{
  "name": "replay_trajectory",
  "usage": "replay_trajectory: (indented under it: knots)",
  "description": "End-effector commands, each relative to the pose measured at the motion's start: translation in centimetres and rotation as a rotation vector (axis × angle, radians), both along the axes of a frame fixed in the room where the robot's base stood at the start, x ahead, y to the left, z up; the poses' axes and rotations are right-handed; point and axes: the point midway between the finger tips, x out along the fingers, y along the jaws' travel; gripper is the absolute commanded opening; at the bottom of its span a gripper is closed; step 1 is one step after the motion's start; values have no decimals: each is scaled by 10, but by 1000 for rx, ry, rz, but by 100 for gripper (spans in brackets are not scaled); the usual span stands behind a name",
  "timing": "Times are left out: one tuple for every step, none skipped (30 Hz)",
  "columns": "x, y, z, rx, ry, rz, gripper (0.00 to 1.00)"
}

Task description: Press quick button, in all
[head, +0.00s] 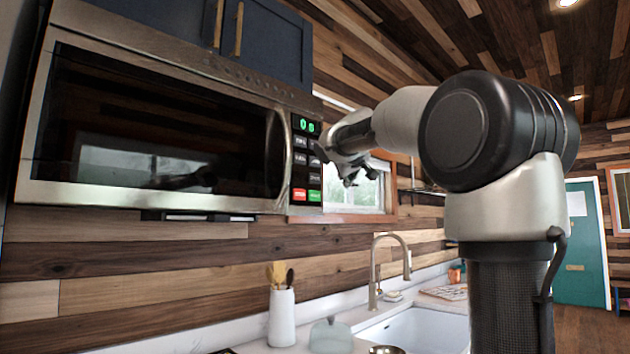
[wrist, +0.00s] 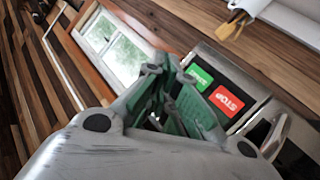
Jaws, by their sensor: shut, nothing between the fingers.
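The microwave (head: 150,130) hangs on the wall at left in the head view, its door shut. Its control panel (head: 307,160) has a lit green display (head: 306,125), several small dark buttons with labels too small to read, a red button (head: 299,194) and a green button (head: 314,195). In the wrist view the red button reads STOP (wrist: 230,101), with the green button (wrist: 200,77) beside it. My gripper (head: 324,150) is shut and empty at the panel's right edge. It hides part of the button column, and I cannot tell whether it touches. Its fingers (wrist: 163,82) also show in the wrist view.
Dark cabinets (head: 250,35) sit above the microwave. A window (head: 355,192) is behind my gripper. Below are a faucet (head: 376,270), a sink (head: 425,328) and a white utensil holder (head: 282,316). The space in front of the microwave door looks clear.

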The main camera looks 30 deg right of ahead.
Motion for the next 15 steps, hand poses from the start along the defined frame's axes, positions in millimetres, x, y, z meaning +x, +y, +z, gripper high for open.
replay_trajectory:
  knots:
    - [5, 2, -1, 1, 1, 2, 0]
    - [8, 3, -1, 1, 1, 2, 0]
    - [13, 5, -1, 0, 1, 2, 0]
    - [17, 6, -1, -1, 1, 2, 0]
    - [21, 8, -1, 0, 1, 3, 0]
    - [27, 10, -1, 1, 1, 3, 0]
    - [31, 12, -1, 0, 1, 3, 0]
    - [35, 13, -1, -1, 1, 2, 0]
    - [40, 15, -1, 0, 1, 2, 0]
    - [44, 16, -1, 1, 2, 2, 0]
    - [48, 18, -1, 1, 1, 2, 0]
    - [53, 20, -1, 0, 2, 2, 0]
    - [56, 21, -1, -1, 2, 2, 0]
    - [60, 22, -1, 0, 2, 2, 0]
    - [63, 23, 0, 1, 1, 2, 0]
